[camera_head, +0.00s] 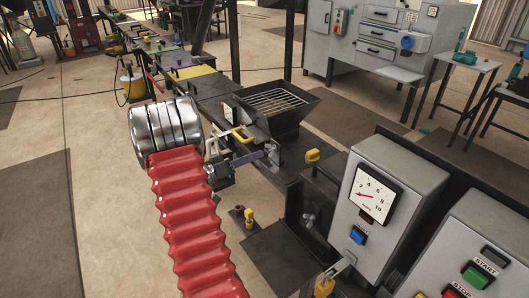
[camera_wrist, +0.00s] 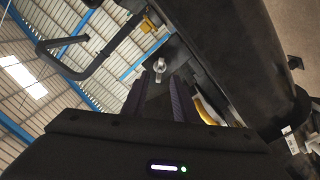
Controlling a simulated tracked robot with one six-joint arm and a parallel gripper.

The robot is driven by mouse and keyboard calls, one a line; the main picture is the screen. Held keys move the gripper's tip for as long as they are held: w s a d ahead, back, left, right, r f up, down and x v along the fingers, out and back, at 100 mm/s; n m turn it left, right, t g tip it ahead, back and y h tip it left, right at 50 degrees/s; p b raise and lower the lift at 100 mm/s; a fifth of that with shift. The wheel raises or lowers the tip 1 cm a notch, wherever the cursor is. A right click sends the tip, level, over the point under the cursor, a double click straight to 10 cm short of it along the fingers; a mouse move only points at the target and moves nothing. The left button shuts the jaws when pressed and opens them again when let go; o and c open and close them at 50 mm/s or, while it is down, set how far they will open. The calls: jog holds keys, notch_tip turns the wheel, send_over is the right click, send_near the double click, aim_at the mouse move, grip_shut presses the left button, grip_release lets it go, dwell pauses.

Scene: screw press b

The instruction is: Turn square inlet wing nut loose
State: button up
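A small silver wing nut (camera_wrist: 159,66) shows in the wrist view, on a dark surface just beyond my fingertips and roughly in line with the gap between them. My gripper (camera_wrist: 158,82) has two dark ribbed fingers standing apart, with nothing seen between them. In the head view my gripper (camera_head: 258,157) points right, at the side below the square inlet (camera_head: 284,103), a dark flared hopper with a grate. The wing nut cannot be made out clearly in the head view. Whether the fingertips touch it cannot be told.
A yellow handle (camera_head: 240,134) sits close above my gripper and shows beside the right finger in the wrist view (camera_wrist: 207,111). A grey gauge box (camera_head: 372,205) stands to the right. Open floor lies left of my arm.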

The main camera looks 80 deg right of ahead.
aim_at(270, 150)
jog(key=shift+x, duration=2.55)
jog(key=shift+c, duration=0.4)
grip_shut()
